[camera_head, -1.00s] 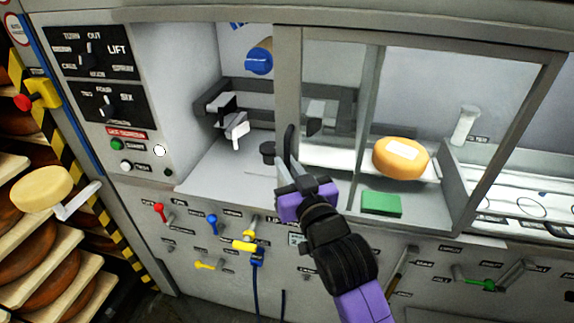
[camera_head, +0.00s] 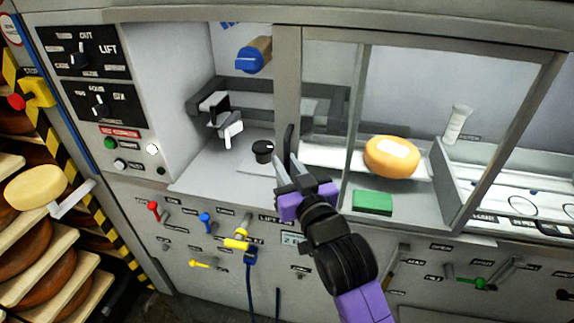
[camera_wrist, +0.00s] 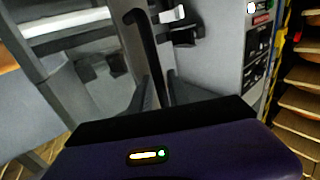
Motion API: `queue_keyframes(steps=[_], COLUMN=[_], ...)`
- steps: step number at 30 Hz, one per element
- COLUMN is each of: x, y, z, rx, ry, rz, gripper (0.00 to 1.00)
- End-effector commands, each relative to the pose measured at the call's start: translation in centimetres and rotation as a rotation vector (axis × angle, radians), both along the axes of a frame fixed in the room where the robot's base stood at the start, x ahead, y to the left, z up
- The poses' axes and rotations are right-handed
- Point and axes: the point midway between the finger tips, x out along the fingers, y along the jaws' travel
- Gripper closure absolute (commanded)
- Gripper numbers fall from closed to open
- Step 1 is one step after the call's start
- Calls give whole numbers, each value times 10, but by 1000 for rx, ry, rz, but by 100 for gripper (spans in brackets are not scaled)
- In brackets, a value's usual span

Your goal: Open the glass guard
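The glass guard (camera_head: 320,95) is a grey-framed clear panel on the front of the machine. Its left post carries a black upright handle (camera_head: 289,138). The opening left of the post is uncovered, and the panel overlaps the glazed part on the right. My gripper (camera_head: 284,170) is at the lower end of the handle, with its fingers on either side of it; it appears shut on the handle. In the wrist view the handle (camera_wrist: 146,45) runs down between the two grey fingers (camera_wrist: 157,95). The exact finger contact is partly hidden.
Inside the machine are a black knob (camera_head: 262,150), a cheese wheel (camera_head: 391,156) and a green block (camera_head: 372,201). A control panel (camera_head: 85,75) is at left. Coloured levers (camera_head: 237,244) line the front below. A shelf of cheeses (camera_head: 35,188) stands at far left.

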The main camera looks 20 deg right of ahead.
Motion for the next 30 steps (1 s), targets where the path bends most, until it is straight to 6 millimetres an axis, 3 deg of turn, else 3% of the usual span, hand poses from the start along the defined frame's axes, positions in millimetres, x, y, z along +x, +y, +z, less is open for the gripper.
queue_keyframes(steps=[5,16,30], x=[-16,-70,-78], y=[1,3,3], z=[-3,-2,0], rx=[2,1,0], ry=[0,1,0], rz=[1,0,0], gripper=[79,79,79])
